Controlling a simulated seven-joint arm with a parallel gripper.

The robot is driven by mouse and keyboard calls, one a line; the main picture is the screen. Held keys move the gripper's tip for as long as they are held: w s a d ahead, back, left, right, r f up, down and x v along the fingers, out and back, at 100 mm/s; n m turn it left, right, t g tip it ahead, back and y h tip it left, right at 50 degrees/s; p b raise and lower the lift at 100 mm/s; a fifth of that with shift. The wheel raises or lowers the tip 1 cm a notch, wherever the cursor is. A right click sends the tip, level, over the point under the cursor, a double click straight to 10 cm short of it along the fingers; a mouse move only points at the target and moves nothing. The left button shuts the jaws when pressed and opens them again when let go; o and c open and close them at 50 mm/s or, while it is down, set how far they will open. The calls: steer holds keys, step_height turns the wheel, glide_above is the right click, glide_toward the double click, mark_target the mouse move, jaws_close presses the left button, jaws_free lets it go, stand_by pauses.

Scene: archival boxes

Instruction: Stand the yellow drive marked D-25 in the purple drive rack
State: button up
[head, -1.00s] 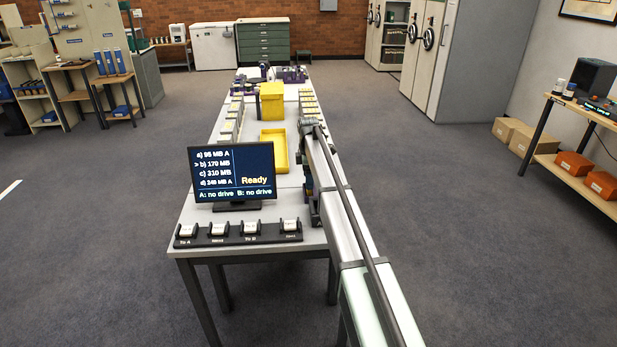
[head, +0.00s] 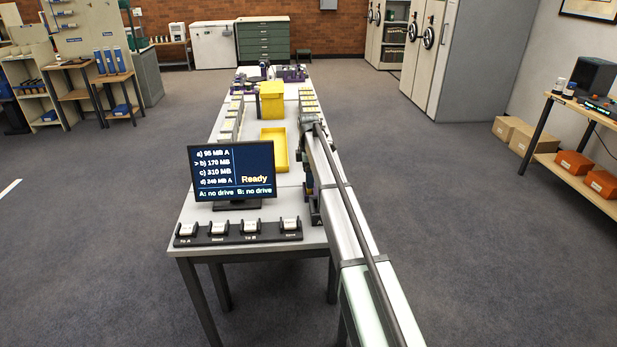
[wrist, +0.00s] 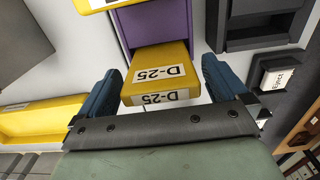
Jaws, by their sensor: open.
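The yellow drive marked D-25 (wrist: 163,74) shows in the wrist view with its labelled top and end facing the camera. My gripper (wrist: 161,68) is open, with one blue finger on each side of the drive and a gap visible at both sides. A purple body (wrist: 154,24) stands directly beyond the drive; I cannot tell whether it is the purple drive rack or whether the drive sits in it. In the head view my arm hides the gripper and the drive. Purple pieces (head: 293,73) stand at the table's far end.
A yellow tray (wrist: 38,118) lies to the left in the wrist view. A dark bay (wrist: 262,22) and an Eject key (wrist: 274,78) are to the right. In the head view a monitor (head: 233,172) and a row of keys (head: 238,232) occupy the table's near end.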

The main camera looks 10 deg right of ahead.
step_height(320, 180, up, 13)
steer(key=shift+f, duration=0.15)
stand_by(0.4)
